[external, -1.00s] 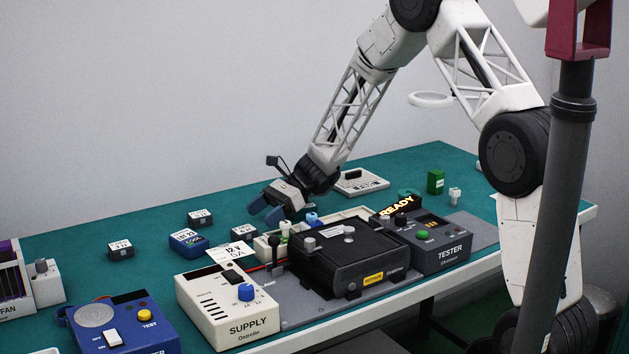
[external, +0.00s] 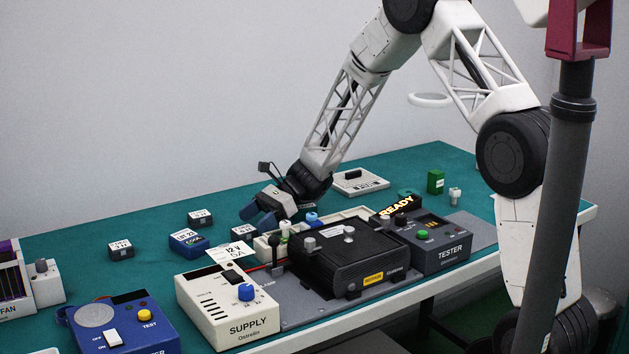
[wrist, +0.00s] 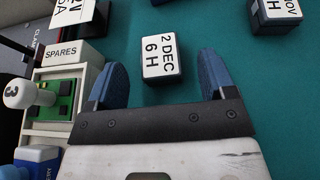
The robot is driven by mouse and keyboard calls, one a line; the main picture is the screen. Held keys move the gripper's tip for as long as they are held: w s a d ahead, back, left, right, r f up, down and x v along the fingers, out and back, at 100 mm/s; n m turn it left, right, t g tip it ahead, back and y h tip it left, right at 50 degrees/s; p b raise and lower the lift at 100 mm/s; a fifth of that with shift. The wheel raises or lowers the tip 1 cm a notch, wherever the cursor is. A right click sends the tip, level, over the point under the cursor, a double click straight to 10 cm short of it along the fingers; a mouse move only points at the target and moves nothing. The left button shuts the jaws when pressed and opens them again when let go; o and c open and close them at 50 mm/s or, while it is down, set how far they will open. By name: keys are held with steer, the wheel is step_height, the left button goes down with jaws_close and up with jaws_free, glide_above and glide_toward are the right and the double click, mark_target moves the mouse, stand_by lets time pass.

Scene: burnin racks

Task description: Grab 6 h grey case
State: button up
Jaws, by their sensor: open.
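A small dark grey case (wrist: 161,58) with a white label reading "2 DEC 6 H" lies flat on the green table. In the wrist view it sits ahead of my gripper (wrist: 161,78), within the gap between its two blue fingers. The gripper is open and empty, with bare table between the fingers and the case on both sides. In the external view my gripper (external: 256,213) hangs low above the table, and a grey case (external: 243,232) lies just below its fingers. Its label is too small to read there.
Other grey cases (external: 200,218) (external: 120,249) and a blue case (external: 188,241) lie to the left. A SPARES tray (wrist: 45,128) stands close beside my left finger. The supply box (external: 228,305), a black unit (external: 350,262) and the tester (external: 438,248) line the front.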

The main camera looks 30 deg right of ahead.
mark_target(242, 230)
steer(key=shift+a, duration=0.1)
steer(key=shift+x, duration=2.5)
steer(key=shift+s, duration=0.1)
steer(key=shift+c, duration=0.4)
steer(key=c, duration=0.9)
